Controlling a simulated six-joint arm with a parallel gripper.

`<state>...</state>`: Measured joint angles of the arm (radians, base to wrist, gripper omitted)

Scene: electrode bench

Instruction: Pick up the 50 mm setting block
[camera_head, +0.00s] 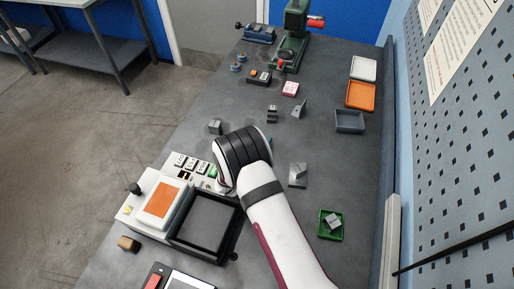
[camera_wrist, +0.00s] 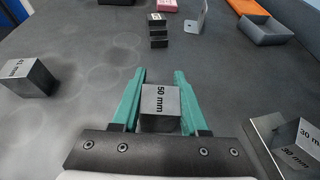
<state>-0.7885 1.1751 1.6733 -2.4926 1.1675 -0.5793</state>
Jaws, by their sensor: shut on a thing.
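The 50 mm setting block (camera_wrist: 160,101) is a grey metal block with "50 mm" printed on its top face. In the wrist view it sits between the two green fingers of my gripper (camera_wrist: 161,92), which is shut on it. I cannot tell whether the block is clear of the bench surface.
A 41 mm block (camera_wrist: 28,78) stands to the left and a 30 mm block (camera_wrist: 298,146) to the right. Stacked dark blocks (camera_wrist: 158,30) and an angled metal bracket (camera_wrist: 197,20) stand ahead. A grey bin (camera_head: 349,121) and green tray (camera_head: 330,235) are on the right.

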